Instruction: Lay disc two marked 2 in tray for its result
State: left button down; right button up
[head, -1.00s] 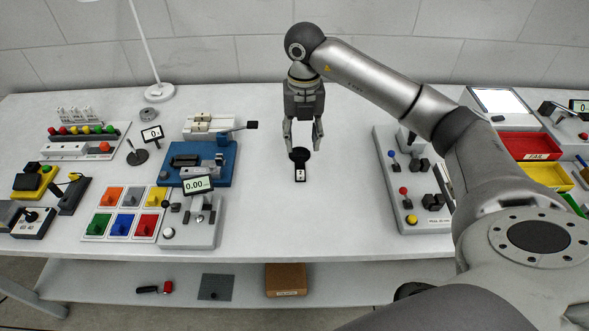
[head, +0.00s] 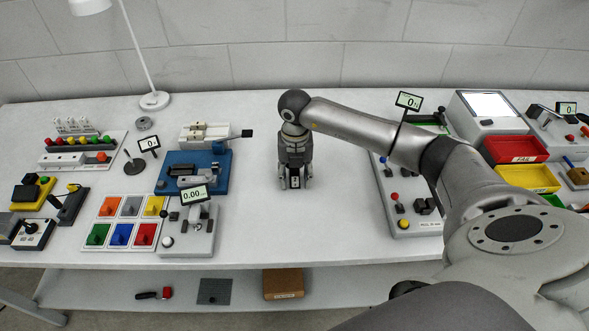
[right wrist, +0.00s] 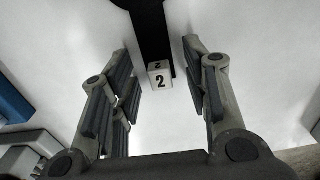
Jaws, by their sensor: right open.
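The piece marked 2 (head: 295,182) stands on the bare middle of the table, showing a dark body and a white tag. In the right wrist view its white end block with the 2 (right wrist: 160,78) sits at the end of a black bar, between my fingers. My right gripper (head: 295,185) points down around it, open, one finger on each side with gaps visible in the wrist view. Most of the disc is hidden by the gripper. A red tray marked FAIL (head: 516,150) stands at the right, with a yellow tray (head: 528,178) in front of it. My left gripper is out of view.
A pull test panel (head: 405,220) with knobs stands right of my gripper. A blue fixture (head: 213,183) and a 0.00 display device (head: 187,240) stand to its left. Colored tiles (head: 122,235) lie farther left. Table around the piece is clear.

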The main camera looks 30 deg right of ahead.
grip_shut()
dwell(0.4)
jog(key=shift+r+b, duration=0.35)
jog(key=shift+r, duration=0.2)
notch_tip(320, 180, up, 2)
jog(key=shift+s+r+b, duration=0.1)
jog(key=shift+r+b, duration=0.05)
jog(key=shift+b, duration=0.35)
jog(key=s+a+r+b, duration=0.2)
jog(key=s+a+r, duration=0.3)
jog(key=s+r, duration=0.4)
jog(key=s, duration=0.3)
jog(key=shift+s+r+b, duration=0.3)
jog(key=shift+s+r, duration=0.1)
